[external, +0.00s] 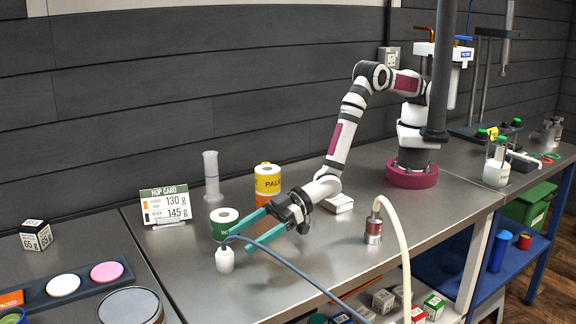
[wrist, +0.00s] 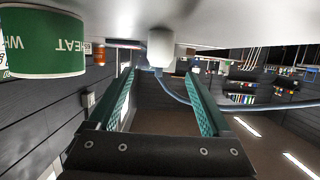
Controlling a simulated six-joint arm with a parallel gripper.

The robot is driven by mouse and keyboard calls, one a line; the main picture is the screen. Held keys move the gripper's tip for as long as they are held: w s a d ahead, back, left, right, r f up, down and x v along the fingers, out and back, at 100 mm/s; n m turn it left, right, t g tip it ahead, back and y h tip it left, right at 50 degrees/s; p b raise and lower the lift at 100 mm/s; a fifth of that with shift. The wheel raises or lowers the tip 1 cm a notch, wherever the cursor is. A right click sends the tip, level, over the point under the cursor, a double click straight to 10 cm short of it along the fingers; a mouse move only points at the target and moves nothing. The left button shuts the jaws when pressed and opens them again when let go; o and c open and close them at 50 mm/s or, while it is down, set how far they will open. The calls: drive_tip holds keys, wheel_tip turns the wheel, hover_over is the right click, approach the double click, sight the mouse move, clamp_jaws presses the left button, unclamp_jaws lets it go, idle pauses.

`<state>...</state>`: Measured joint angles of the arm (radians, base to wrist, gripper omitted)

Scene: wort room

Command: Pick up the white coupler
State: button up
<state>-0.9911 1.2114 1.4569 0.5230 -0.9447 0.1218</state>
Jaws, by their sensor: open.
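The white coupler (external: 226,260) stands on the steel bench with a blue hose running from it to the right. In the wrist view, where the bench is at the top, the white coupler (wrist: 161,48) shows just beyond the fingertips, roughly centred between them. My gripper (external: 238,241) has two green fingers spread apart, pointing down-left toward the coupler. In the wrist view my gripper (wrist: 160,76) is open with nothing between its fingers. The coupler looks close to the tips but not between them.
A green-labelled WHEAT can (external: 224,222) stands just behind the coupler; it also shows in the wrist view (wrist: 45,45). A yellow-labelled can (external: 267,182) is farther back. A red-and-metal coupler (external: 373,229) with a cream hose stands right. The blue hose (external: 300,276) crosses the front bench.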

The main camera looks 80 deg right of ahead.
sight(227, 248)
drive_tip(key=x, duration=0.3)
drive_tip(key=shift+w+a+f, duration=0.1)
drive_tip(key=shift+w+a, duration=0.1)
drive_tip(key=shift+w, duration=0.1)
clamp_jaws()
